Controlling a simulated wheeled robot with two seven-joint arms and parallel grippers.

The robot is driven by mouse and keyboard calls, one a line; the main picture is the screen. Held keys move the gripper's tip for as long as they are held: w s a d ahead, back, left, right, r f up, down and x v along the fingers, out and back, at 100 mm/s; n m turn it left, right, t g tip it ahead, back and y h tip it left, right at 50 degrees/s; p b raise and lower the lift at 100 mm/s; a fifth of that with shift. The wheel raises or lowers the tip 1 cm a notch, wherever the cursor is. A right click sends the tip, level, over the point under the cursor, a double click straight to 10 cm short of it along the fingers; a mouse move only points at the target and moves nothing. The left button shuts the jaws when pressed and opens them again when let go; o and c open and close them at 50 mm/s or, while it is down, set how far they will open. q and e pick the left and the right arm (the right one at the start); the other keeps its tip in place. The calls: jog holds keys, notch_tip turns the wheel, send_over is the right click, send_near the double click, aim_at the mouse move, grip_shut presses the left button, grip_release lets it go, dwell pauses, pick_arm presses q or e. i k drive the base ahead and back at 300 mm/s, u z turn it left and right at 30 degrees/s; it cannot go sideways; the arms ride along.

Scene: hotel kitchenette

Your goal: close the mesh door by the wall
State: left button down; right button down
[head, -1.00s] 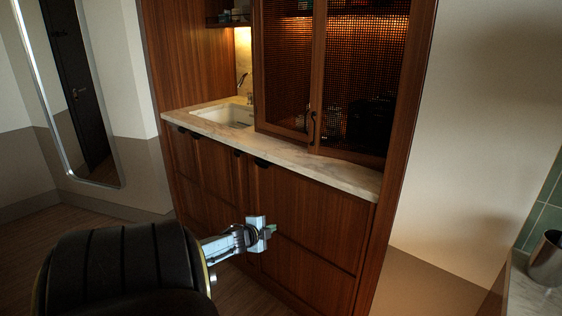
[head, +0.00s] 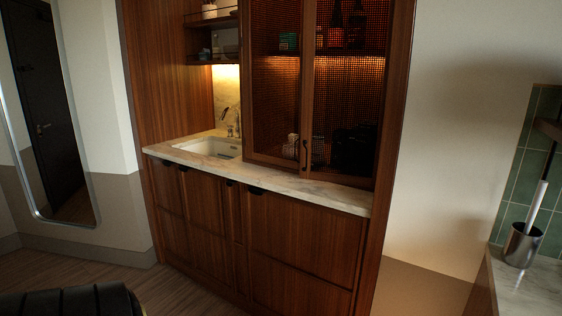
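The cabinet's right mesh door (head: 345,95), the one toward the pale wall on the right, stands above the counter in a wooden frame. The left mesh door (head: 274,100) is beside it. Dark handles (head: 305,153) show low down where the two doors meet. Both doors look upright and nearly in line. I cannot tell whether the right one is fully shut or slightly ajar. Neither of my grippers is in view.
A marble counter (head: 335,192) with a sink (head: 215,147) runs below the doors. Shelves (head: 212,20) stand at left. A metal cup (head: 523,245) sits on another counter (head: 535,290) at right. The floor (head: 60,266) is clear at left.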

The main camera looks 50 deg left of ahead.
aim_at(310, 20)
jog(key=u, duration=1.75)
